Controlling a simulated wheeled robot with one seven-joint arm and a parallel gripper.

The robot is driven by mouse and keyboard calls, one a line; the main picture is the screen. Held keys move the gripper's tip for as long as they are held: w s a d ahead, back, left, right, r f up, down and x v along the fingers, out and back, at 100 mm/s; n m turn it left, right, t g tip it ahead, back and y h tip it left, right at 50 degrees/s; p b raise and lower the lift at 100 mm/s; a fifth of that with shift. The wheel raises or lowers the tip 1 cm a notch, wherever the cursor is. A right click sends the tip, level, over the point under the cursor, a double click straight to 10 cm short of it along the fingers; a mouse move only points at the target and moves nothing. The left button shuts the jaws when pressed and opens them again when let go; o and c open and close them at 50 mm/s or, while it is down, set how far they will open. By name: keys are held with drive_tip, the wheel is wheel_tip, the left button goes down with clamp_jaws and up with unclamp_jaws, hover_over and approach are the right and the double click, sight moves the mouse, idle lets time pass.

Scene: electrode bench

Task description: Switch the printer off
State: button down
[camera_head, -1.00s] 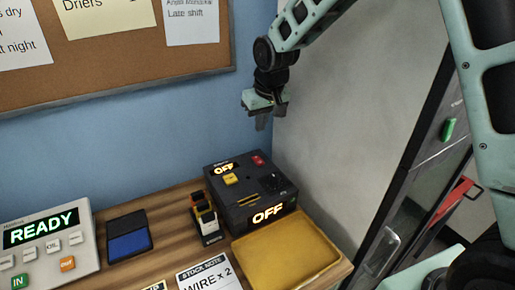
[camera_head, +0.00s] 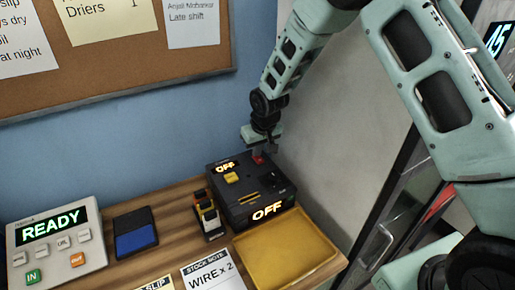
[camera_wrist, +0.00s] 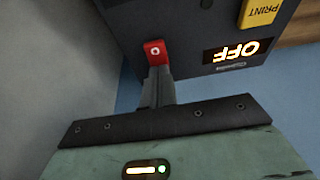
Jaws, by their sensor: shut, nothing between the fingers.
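The printer (camera_head: 236,204) is a dark box at the back right of the bench. Its top display (camera_head: 226,167) and front display (camera_head: 267,210) both read OFF. A red button (camera_head: 258,160) is at the top's far right corner; in the wrist view the red button (camera_wrist: 155,50) carries a white circle mark. A yellow PRINT button (camera_wrist: 259,11) is nearby. My gripper (camera_wrist: 157,72) is shut and empty, its fingertips at the red button's edge, pointing at it. I cannot tell whether they touch. In the head view my gripper (camera_head: 262,150) is just above that corner.
A yellow tray (camera_head: 243,243) lies in front of the printer. A small black, orange and white object (camera_head: 208,215) stands left of it, then a blue pad (camera_head: 136,240) and a READY panel (camera_head: 88,260). The blue wall is close behind, a grey wall on the right.

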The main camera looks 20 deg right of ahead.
drive_tip(key=shift+f+b, duration=0.2)
drive_tip(key=shift+b, duration=0.2)
drive_tip(key=shift+s+d+r, duration=0.1)
drive_tip(key=shift+s+d, duration=0.05)
drive_tip(key=shift+s, duration=0.6)
drive_tip(key=shift+r, duration=0.1)
